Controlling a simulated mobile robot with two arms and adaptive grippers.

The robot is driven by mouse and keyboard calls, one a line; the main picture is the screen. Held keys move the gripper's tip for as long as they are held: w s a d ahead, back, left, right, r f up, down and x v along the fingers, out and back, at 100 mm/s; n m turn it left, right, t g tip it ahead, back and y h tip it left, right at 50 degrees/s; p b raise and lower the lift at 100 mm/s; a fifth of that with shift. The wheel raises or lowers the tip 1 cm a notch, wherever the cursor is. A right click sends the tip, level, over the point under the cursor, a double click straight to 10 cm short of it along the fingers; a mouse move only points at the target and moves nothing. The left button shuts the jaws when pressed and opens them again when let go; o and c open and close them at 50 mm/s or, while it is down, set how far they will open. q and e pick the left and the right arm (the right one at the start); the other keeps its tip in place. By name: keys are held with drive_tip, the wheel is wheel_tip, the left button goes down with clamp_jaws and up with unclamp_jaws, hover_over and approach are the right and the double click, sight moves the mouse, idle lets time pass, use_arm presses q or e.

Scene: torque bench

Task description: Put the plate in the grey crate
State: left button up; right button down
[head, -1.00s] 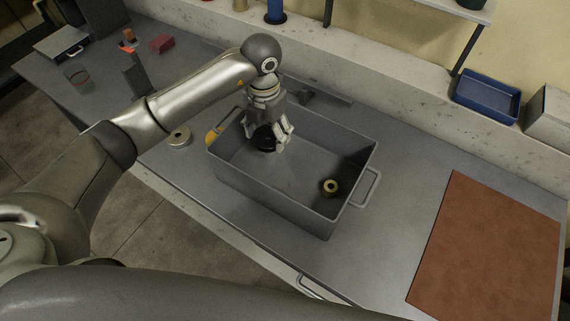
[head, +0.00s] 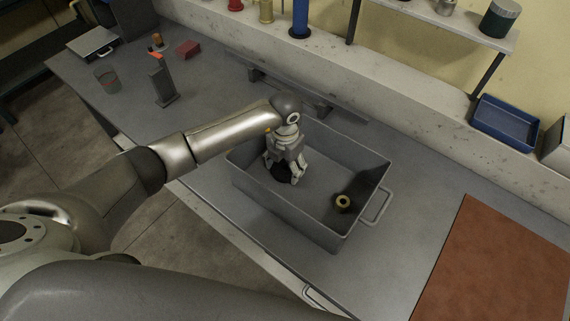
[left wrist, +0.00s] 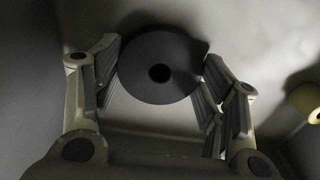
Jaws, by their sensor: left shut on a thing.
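The grey crate (head: 290,215) stands on the bench, open at the top with a handle at its right end. My left gripper (head: 283,177) is inside it, toward the left end, pointing down. It is shut on the plate, a dark round disc (head: 279,172) with a hole in its middle. In the left wrist view the plate (left wrist: 159,75) sits between the two fingers (left wrist: 160,85). I cannot tell whether the plate touches the crate floor. My right gripper is not in view.
A brown mat (head: 490,265) lies to the right. A blue tray (head: 506,122) is at the back right.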

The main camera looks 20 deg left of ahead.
sight(285, 168)
use_arm(q)
drive_tip(key=shift+f, duration=0.15)
drive_tip(key=o, duration=1.5)
drive_tip(key=shift+r, duration=0.25)
drive_tip(key=shift+r+b, duration=1.05)
drive_tip(key=shift+r, duration=4.95)
